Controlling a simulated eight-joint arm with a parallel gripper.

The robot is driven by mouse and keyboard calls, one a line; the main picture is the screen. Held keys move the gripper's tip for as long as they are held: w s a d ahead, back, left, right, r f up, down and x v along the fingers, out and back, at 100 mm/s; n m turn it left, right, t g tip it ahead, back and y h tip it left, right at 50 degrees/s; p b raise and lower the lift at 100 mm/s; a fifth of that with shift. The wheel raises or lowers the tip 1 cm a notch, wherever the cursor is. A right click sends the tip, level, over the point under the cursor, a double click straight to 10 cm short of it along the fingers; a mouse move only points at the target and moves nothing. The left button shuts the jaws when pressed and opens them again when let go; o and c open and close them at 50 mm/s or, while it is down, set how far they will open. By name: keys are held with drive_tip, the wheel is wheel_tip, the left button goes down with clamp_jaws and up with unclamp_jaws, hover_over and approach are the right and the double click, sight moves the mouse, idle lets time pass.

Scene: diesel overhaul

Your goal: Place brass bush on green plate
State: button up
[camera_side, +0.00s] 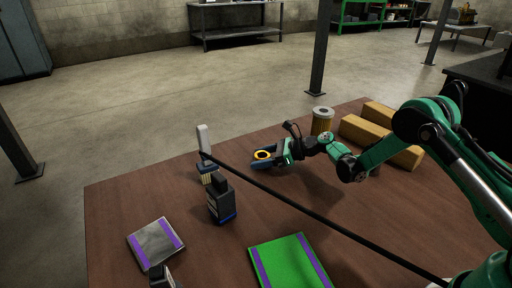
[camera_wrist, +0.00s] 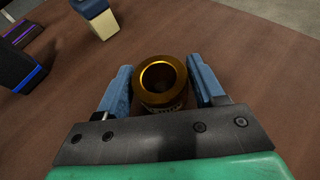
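The brass bush (camera_wrist: 160,82) is a short golden ring-shaped piece, upright with its round hole facing up. It stands between the two blue fingers of my gripper (camera_wrist: 160,80), with narrow dark gaps beside it, so the fingers look open around it. In the side view the brass bush (camera_side: 263,155) sits at the fingertips of my gripper (camera_side: 266,158), low over the brown table. The green plate (camera_side: 291,263), with purple strips along two edges, lies flat at the table's front and looks empty.
A grey plate (camera_side: 155,242) with purple strips lies at front left. A dark block-shaped part (camera_side: 221,203) and a pale-handled brush-like object (camera_side: 205,150) stand between. A filter-like cylinder (camera_side: 322,121) and wooden blocks (camera_side: 376,133) are behind my gripper. A dark bar crosses the side view.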

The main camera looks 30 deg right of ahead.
clamp_jaws()
drive_tip(key=shift+r, duration=0.15)
wheel_tip(320, 180, up, 20)
drive_tip(key=s+d+r+m+t+h, duration=0.2)
drive_tip(key=s+r+m+t+h, duration=0.35)
drive_tip(key=s, duration=0.55)
drive_tip(key=n+g+y, duration=0.5)
drive_tip(key=n+y, duration=0.1)
hover_over(262, 155)
drive_tip(key=shift+m, duration=0.25)
wheel_tip(262, 155, down, 6)
drive_tip(key=shift+r, duration=0.1)
